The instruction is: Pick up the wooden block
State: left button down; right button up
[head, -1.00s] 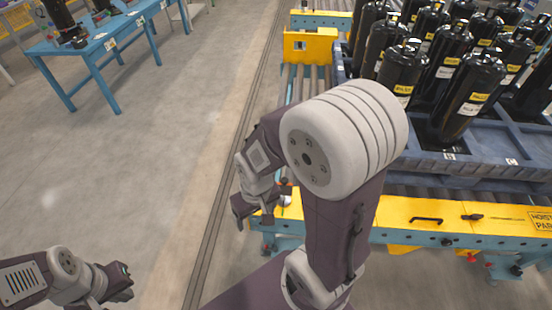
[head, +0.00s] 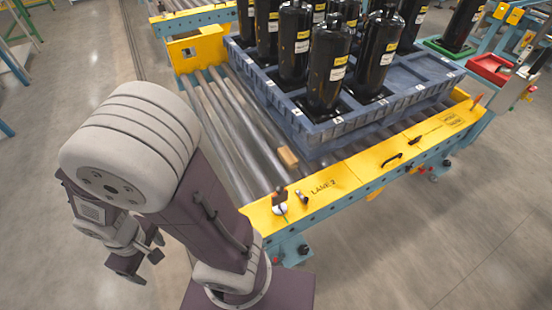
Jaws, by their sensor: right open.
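The wooden block (head: 287,157) is a small tan block. It lies on the conveyor rollers (head: 238,130), beside the near left side of the blue pallet (head: 335,131). My right gripper (head: 143,268) hangs at the lower left over the floor, left of the conveyor and well apart from the block. It is open, with nothing seen between its fingers. My right arm fills much of the left part of the view. My left gripper is out of view.
Several black compressor cylinders (head: 329,65) stand on the pallet. A yellow conveyor end beam (head: 350,175) marked "LANE 2" crosses in front of the block, with a white-based knob (head: 279,208) and black handles on top. A red tray (head: 489,68) is at the right. Floor at lower right is clear.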

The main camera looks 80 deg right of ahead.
aim_at(289, 160)
jog(key=i+l+z, duration=0.15)
jog(key=i+z, duration=0.6)
jog(key=z, duration=0.25)
jog(key=i+j+z, duration=0.15)
jog(key=i+z, duration=0.35)
jog(key=i+j+z, duration=0.25)
jog(key=z, duration=0.2)
jog(key=i+l+z, duration=0.45)
jog(key=z, duration=0.25)
jog(key=i+z, duration=0.3)
jog(key=i+l, duration=0.05)
jog(key=i, duration=0.05)
